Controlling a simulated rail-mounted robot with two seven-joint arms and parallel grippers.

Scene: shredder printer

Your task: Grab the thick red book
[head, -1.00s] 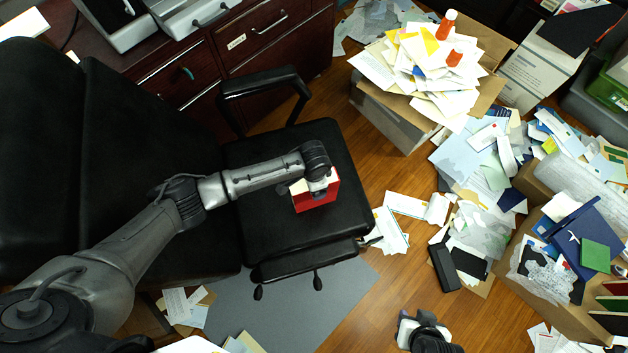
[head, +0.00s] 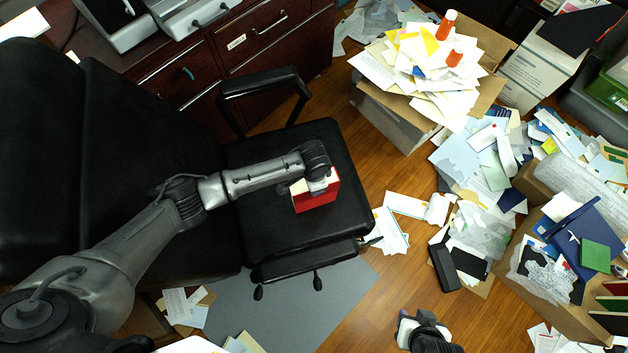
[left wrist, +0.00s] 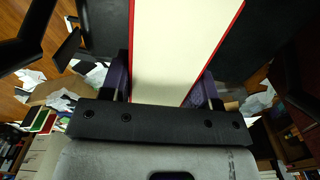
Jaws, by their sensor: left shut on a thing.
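The thick red book (head: 317,198) stands on the black seat of the office chair (head: 262,215), its red cover and pale page edges showing. My left gripper (head: 313,184) is over it and shut on it. In the left wrist view the cream page block with thin red cover edges (left wrist: 183,50) lies between the two fingers of my left gripper (left wrist: 165,88). The fingertips are partly hidden by the wrist in the head view. My right gripper (head: 418,325) is low at the bottom edge, apart from the book; its fingers are not clear.
The chair's armrest (head: 262,82) rises behind the seat. Loose papers and an open box of books (head: 545,290) crowd the right.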

